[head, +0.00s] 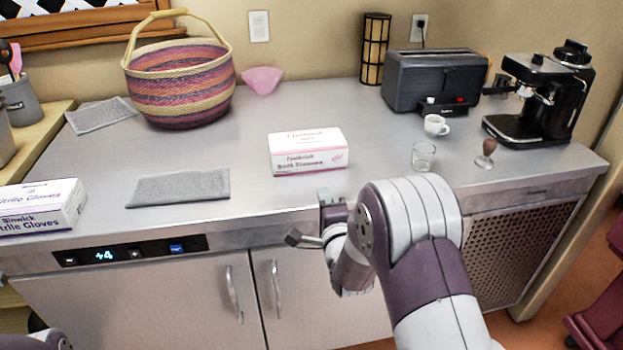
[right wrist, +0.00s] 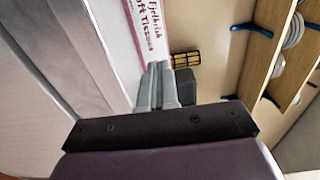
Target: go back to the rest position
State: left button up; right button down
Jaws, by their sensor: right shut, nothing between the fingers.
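My right gripper (head: 325,195) is at the front edge of the steel counter (head: 255,195), just in front of the white and pink tissue box (head: 308,152). In the right wrist view its fingers (right wrist: 157,84) are together with nothing between them. The tissue box (right wrist: 148,30) shows just beyond the fingertips there and stands apart from the gripper on the counter in the head view. My right arm reaches in from the bottom right. Only a small part of my left arm shows at the bottom left corner; its gripper is out of view.
A glove box (head: 40,207) and grey cloth (head: 180,187) lie left on the counter. A woven basket (head: 180,85) stands behind. A glass (head: 423,156), white cup (head: 436,125), tamper (head: 486,154), toaster (head: 435,80) and coffee machine (head: 545,95) are right. Cabinet handles (head: 275,289) project below.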

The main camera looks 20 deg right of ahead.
jog(key=s+a+f+n+g+y+p, duration=0.3)
jog(key=s+a+f+n+g+p, duration=0.1)
jog(key=s+f+n+g, duration=0.75)
jog(key=s+a+r+n+g+p, duration=0.2)
jog(key=s+a+r+n+p, duration=0.1)
jog(key=r, duration=0.4)
jog(key=s+a+r+n+g+y+p, duration=0.1)
jog(key=s+a+r+n+g+p, duration=0.2)
jog(key=s+a+r+n+p, duration=0.1)
jog(key=s+r+n+p, duration=0.1)
jog(key=s+r+n, duration=0.1)
jog(key=s+r, duration=0.1)
jog(key=shift+s+r, duration=0.15)
jog(key=shift+r, duration=0.3)
jog(key=shift+s, duration=0.1)
